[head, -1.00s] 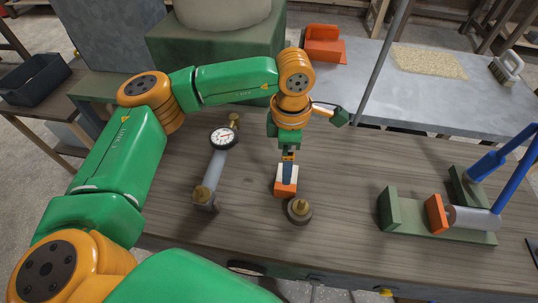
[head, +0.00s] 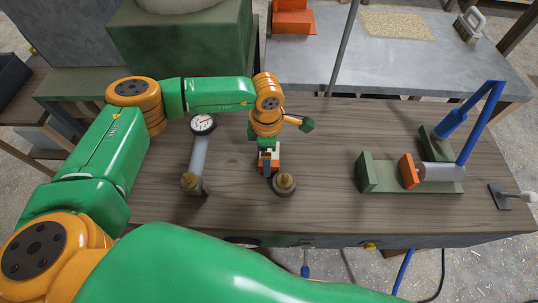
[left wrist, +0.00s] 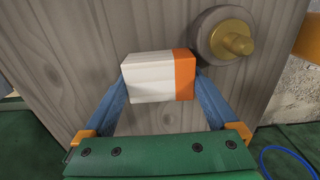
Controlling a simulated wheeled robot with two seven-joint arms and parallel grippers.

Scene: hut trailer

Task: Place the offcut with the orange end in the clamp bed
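The offcut (left wrist: 150,77), a pale block with an orange end, lies on the wooden bench; it also shows in the head view (head: 274,157). My left gripper (head: 267,169) is down over it. In the left wrist view its blue fingers (left wrist: 161,80) stand at the two ends of the block, the right one by the orange end. I cannot tell whether they press on it. The green clamp bed (head: 385,184) is to the right, with an orange pad (head: 408,171), a grey cylinder and a blue lever (head: 483,120). My right gripper is out of view.
A brass-knobbed round weight (head: 284,185) stands very close to the offcut; it also shows in the wrist view (left wrist: 225,36). A gauge on a grey stem (head: 202,124) is at left. Bench between weight and clamp is clear. A pole (head: 342,48) rises behind.

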